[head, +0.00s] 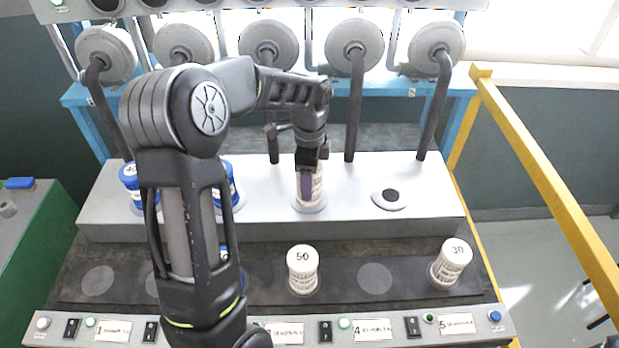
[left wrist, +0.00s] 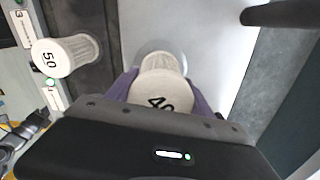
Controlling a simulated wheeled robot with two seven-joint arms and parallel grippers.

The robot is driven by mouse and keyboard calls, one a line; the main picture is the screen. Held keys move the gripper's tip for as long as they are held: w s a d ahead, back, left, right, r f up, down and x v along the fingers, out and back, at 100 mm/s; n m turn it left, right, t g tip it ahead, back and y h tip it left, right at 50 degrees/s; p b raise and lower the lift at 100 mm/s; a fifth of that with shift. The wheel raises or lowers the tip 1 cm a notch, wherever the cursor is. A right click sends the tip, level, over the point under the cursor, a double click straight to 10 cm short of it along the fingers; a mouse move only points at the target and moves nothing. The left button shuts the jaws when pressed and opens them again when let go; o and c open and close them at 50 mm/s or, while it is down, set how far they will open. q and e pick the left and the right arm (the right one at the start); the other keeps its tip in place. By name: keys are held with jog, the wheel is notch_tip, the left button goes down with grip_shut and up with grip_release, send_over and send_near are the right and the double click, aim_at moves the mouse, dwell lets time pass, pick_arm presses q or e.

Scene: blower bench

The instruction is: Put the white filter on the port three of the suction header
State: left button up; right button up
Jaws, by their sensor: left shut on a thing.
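The white filter marked 40 (left wrist: 160,91) is between the purple-padded fingers of my left gripper (head: 311,168), which is shut on it. In the head view the white filter (head: 316,188) is upright, with its lower end at the round port (head: 309,207) third from the left on the suction header (head: 265,225). I cannot tell whether it is fully seated or just above the port. In the left wrist view the port's pale rim (left wrist: 150,50) shows around the filter's far end. My right gripper is not in view.
Blue filters stand on the header at left (head: 130,180) and behind my arm (head: 233,185). The fourth port (head: 389,198) is empty. White filters marked 50 (head: 302,270) and 30 (head: 452,258) stand on the dark mat (head: 335,285). Dark hoses (head: 355,110) rise behind the header.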

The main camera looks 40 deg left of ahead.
pick_arm(q)
jog(key=o, duration=1.6)
jog(key=shift+f, duration=0.1)
jog(key=shift+c, duration=0.2)
notch_tip(320, 180, up, 12)
jog(key=shift+r+b, duration=0.2)
jog(key=shift+b, duration=0.35)
